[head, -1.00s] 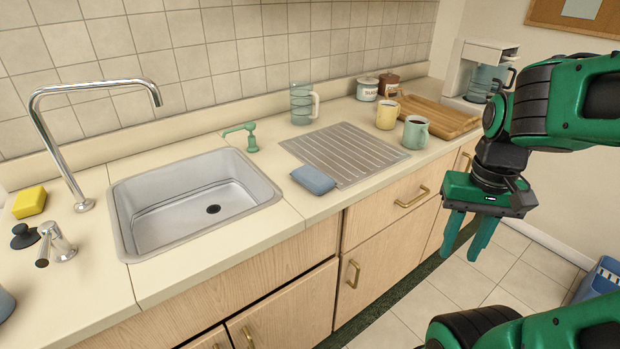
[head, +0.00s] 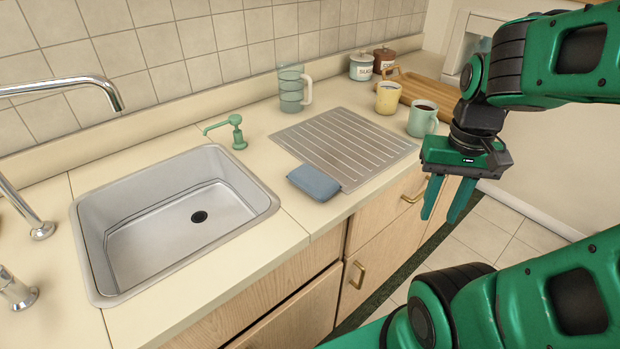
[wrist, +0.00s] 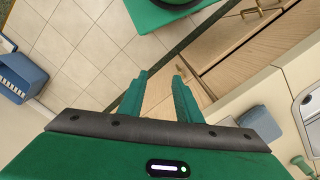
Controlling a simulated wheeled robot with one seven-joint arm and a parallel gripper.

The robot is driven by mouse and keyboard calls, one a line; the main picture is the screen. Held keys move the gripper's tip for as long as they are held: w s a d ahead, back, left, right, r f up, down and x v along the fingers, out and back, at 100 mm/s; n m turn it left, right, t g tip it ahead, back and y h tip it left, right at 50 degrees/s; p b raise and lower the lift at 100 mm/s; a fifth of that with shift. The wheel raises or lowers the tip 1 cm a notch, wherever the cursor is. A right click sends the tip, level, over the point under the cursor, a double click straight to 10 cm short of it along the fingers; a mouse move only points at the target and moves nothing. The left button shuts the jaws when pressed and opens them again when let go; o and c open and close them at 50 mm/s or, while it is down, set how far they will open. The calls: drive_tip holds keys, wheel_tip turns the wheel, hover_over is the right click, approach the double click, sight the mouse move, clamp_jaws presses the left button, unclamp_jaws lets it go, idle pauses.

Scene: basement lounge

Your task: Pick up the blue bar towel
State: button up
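The blue bar towel (head: 314,182) is a small folded grey-blue bundle in the head view. It lies on the counter at the front left edge of the ribbed metal drainboard (head: 345,146), close to the counter's front edge. My gripper (head: 441,217) hangs to the right of the towel, out in front of the cabinets, with its fingers pointing down. The fingers are apart and nothing is between them. In the wrist view my gripper (wrist: 160,82) also shows its two green fingers apart, over floor tiles and a cabinet front.
The sink (head: 185,220) with its faucet is left of the towel. A green soap pump (head: 236,133), a clear pitcher (head: 291,90), a yellow mug (head: 388,98), a green mug (head: 422,118) and a wooden tray (head: 425,90) stand on the counter. Cabinet handles (head: 358,272) stick out below.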

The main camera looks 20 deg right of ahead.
drive_tip(key=o, duration=1.4)
drive_tip(key=shift+w+a+r+m, duration=0.15)
drive_tip(key=shift+w+r, duration=0.1)
drive_tip(key=shift+r, duration=0.15)
drive_tip(key=shift+w+r+m, duration=0.15)
drive_tip(key=shift+w+r, duration=0.1)
drive_tip(key=shift+r, duration=0.15)
drive_tip(key=o, duration=0.4)
drive_tip(key=w+a+r+m, duration=0.1)
drive_tip(key=w, duration=0.2)
drive_tip(key=w+a+r, duration=0.1)
drive_tip(key=w+a, duration=0.1)
drive_tip(key=w, duration=0.1)
drive_tip(key=w+a+r+m, duration=0.1)
drive_tip(key=w, duration=0.3)
drive_tip(key=shift+w+a+r+m, duration=0.1)
drive_tip(key=shift+a+r+m, duration=0.1)
drive_tip(key=shift+r+m, duration=0.1)
drive_tip(key=shift+c, duration=0.2)
drive_tip(key=m, duration=0.4)
approach(313, 177)
drive_tip(key=shift+f, duration=4.2)
